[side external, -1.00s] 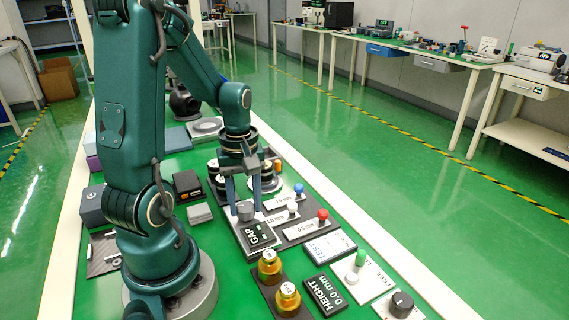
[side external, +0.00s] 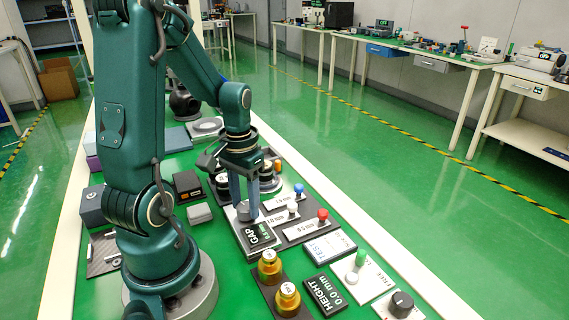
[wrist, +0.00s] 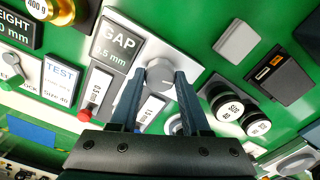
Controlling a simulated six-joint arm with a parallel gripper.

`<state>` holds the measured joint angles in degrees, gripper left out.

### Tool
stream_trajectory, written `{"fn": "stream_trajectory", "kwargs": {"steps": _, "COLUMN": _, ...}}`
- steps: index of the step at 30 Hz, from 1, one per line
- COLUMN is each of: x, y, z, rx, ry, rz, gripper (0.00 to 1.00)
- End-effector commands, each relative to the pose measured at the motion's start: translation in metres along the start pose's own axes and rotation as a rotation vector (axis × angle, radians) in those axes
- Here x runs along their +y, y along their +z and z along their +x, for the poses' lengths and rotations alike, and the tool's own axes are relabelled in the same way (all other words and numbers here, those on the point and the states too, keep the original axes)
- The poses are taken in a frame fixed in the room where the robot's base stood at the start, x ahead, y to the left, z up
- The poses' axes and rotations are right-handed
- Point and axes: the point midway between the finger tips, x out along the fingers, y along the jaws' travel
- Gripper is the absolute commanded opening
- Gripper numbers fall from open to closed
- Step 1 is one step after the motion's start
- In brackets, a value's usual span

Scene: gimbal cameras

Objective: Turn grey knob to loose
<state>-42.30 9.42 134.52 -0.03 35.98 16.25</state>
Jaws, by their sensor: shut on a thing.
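The grey knob (wrist: 160,72) is a round dial on a light plate next to the black GAP display (wrist: 117,45). The display shows a reading ending in .5 mm in the wrist view. My gripper (wrist: 159,76) has its two dark fingers on either side of the knob, shut on it. In the side view my gripper (side external: 246,208) reaches down to the plate, and its fingers partly hide the knob. The GAP display (side external: 261,236) stands just in front of the knob there. Any loose marking is not readable.
Red (side external: 322,214), white (side external: 292,207) and blue (side external: 299,188) handled gauges lie right of the knob. Brass weights (side external: 288,299) and the HEIGHT display (side external: 325,294) stand in front. Black-and-white weights (wrist: 227,106) are close beside my fingers. A small grey block (side external: 199,213) lies to the left.

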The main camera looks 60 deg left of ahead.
Motion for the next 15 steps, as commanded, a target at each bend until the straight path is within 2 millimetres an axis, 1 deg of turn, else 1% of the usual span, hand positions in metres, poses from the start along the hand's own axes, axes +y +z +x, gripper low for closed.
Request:
{"fn": "stream_trajectory", "kwargs": {"steps": 6, "x": 0.0007, "y": 0.0016, "z": -0.0002, "rx": -0.006, "ry": 0.003, "rz": 0.141, "gripper": 0.00}}
{"fn": "stream_trajectory", "kwargs": {"steps": 15, "x": 0.0006, "y": 0.0017, "z": -0.0001, "rx": -0.006, "ry": 0.003, "rz": 0.241, "gripper": 0.00}}
